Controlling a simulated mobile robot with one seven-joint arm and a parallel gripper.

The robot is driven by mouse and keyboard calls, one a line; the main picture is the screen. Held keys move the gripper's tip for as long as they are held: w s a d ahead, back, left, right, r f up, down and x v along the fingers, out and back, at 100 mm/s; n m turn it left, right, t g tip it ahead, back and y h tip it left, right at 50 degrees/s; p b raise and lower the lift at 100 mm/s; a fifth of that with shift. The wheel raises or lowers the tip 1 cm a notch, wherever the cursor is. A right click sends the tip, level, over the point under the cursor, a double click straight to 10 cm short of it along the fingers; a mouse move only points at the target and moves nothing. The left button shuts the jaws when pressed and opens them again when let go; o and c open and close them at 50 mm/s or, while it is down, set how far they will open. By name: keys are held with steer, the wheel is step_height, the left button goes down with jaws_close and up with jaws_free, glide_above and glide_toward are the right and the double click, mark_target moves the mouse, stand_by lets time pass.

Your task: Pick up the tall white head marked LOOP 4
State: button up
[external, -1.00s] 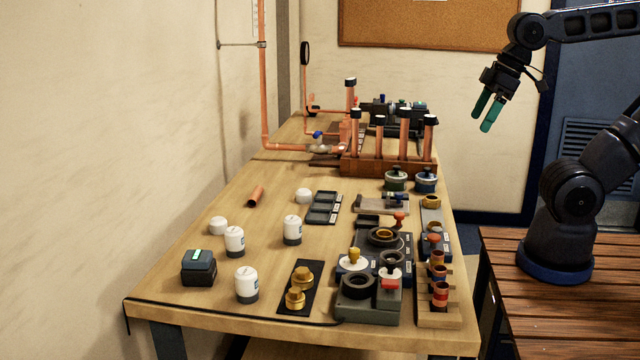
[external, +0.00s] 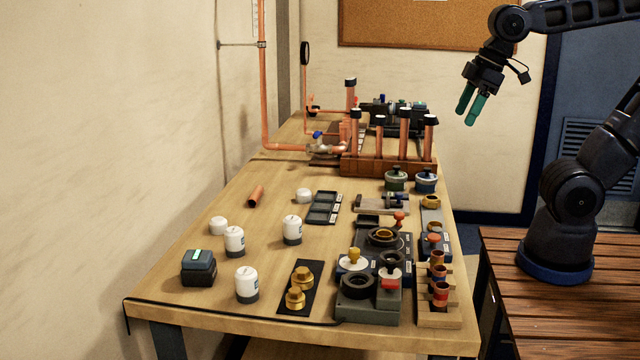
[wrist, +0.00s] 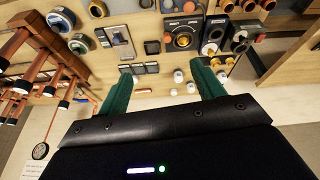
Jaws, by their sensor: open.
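Three tall white heads with dark lower bands stand upright on the wooden table: a middle-left head (external: 234,240), a right head (external: 292,229) and a front head (external: 246,283). Their markings are too small to read, so I cannot tell which is LOOP 4. White heads also show small in the wrist view (wrist: 178,76), between my fingers. My gripper (external: 467,112) has green fingers, is open and empty, and hangs high in the air right of the table, well away from the heads. In the wrist view, the spread fingers (wrist: 160,75) frame part of the table.
Two short white caps (external: 218,225) (external: 303,195) stand near the tall heads. A dark box (external: 198,267), a black strip with brass fittings (external: 315,272) and a grey control block (external: 368,308) are nearby. A copper manifold (external: 388,165) rises at the back. Bare wood surrounds the heads.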

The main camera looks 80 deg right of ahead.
steer(key=w+a+n+g, duration=0.1)
steer(key=w+n, duration=0.3)
steer(key=w, duration=0.7)
steer(key=n+g, duration=0.3)
steer(key=n, duration=0.7)
glide_above(293, 229)
steer(key=d, duration=0.2)
step_height(293, 229, down, 19)
steer(key=shift+w+a+r, duration=0.1)
steer(key=shift+r, duration=0.1)
steer(key=shift+w+a+f, duration=0.1)
steer(key=shift+w+f, duration=0.15)
steer(key=shift+f, duration=0.25)
step_height(293, 229, down, 5)
steer(key=shift+f, duration=0.2)
steer(key=shift+d+f, duration=0.2)
steer(key=shift+f, duration=1.1)
steer(key=shift+d+f, duration=0.15)
steer(key=shift+f, duration=1.15)
steer(key=shift+s, duration=0.1)
steer(key=shift+c, duration=0.5)
